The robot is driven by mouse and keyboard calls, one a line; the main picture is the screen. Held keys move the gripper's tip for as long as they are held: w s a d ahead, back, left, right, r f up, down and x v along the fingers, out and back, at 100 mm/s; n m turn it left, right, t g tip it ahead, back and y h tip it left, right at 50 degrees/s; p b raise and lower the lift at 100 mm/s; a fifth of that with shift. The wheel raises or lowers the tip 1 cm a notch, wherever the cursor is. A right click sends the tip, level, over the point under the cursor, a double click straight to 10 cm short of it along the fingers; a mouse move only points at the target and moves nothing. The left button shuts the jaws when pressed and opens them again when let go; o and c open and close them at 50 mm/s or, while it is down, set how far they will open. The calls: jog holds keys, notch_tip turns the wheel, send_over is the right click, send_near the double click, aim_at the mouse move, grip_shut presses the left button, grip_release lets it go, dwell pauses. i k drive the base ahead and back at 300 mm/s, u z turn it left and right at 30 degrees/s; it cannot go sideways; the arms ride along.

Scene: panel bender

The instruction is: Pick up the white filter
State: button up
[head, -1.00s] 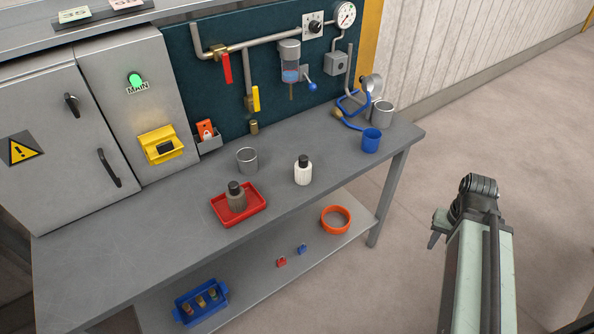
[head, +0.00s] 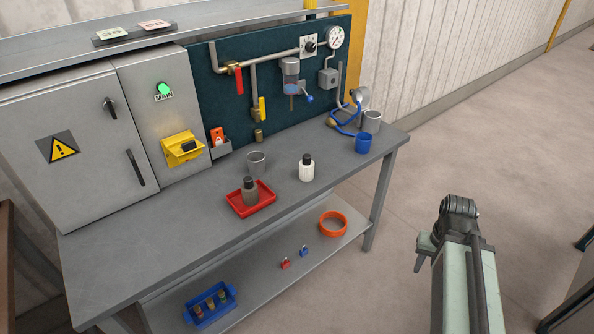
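The white filter (head: 307,169) is a small white ribbed cylinder with a dark top. It stands upright on the grey workbench top (head: 200,232), right of the red tray. A similar dark grey filter (head: 250,191) with a dark top stands in the red tray (head: 264,208). My arm rises at the lower right, over the floor and apart from the bench. My gripper (head: 421,252) shows only in part at the arm's upper left side, well right of the white filter. Its fingers are not clear enough to tell whether it is open or shut.
A grey metal cup (head: 257,163) stands behind the red tray. A blue cup (head: 364,143), another grey cup (head: 372,121) and a blue hose are at the bench's right end.

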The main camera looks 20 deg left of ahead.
aim_at(306, 165)
jog(key=u, duration=0.95)
jog(key=i, duration=0.5)
jog(key=u, duration=3.8)
jog(key=k, duration=1.35)
